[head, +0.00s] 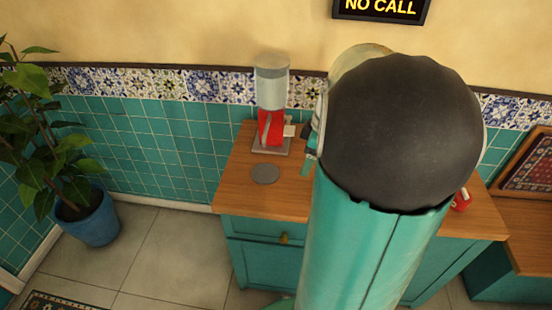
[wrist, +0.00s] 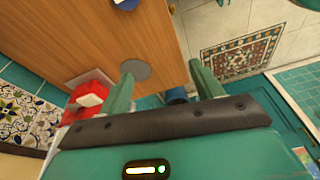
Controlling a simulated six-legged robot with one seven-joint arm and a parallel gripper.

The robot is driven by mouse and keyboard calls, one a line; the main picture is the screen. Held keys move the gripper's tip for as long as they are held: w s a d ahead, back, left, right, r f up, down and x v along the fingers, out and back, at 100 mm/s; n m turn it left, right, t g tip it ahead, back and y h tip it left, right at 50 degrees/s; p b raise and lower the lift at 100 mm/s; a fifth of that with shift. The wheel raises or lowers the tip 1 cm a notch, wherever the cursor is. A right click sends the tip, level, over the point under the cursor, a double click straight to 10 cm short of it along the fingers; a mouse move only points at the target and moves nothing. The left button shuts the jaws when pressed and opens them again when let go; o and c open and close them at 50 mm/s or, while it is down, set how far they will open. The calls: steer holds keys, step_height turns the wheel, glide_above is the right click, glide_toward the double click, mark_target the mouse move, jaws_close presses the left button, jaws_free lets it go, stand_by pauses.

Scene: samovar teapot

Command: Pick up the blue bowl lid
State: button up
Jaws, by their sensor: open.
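No blue bowl lid can be made out for certain. In the wrist view, a small blue thing (wrist: 125,4) on the wooden counter is cut by the top edge; I cannot tell if it is the lid. My gripper (wrist: 162,74) is open and empty, its two green fingers apart, the left one over the counter near a flat grey disc (wrist: 136,68). The disc also lies on the counter in the head view (head: 265,173). There, my arm covers much of the counter and hides most of my gripper.
A red grinder (head: 271,127) with a clear top stands on the wooden counter (head: 238,172) near the tiled wall. A small red thing (head: 461,200) sits right of my arm. A plant in a blue pot (head: 92,222) stands on the floor at left. The counter around the disc is clear.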

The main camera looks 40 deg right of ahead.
steer(key=s+d+f+n+t+y, duration=0.1)
steer(key=s+d+f, duration=0.2)
steer(key=d, duration=0.2)
steer(key=s+d+f+n, duration=0.1)
steer(key=s+d+f, duration=0.2)
steer(key=d, duration=0.3)
steer(key=x, duration=0.9)
steer(key=a+x, duration=0.1)
steer(key=x, duration=0.3)
steer(key=shift+w+a, duration=0.1)
steer(key=shift+w, duration=0.05)
steer(key=shift+r, duration=0.1)
steer(key=shift+c, duration=0.4)
steer(key=c, duration=0.8)
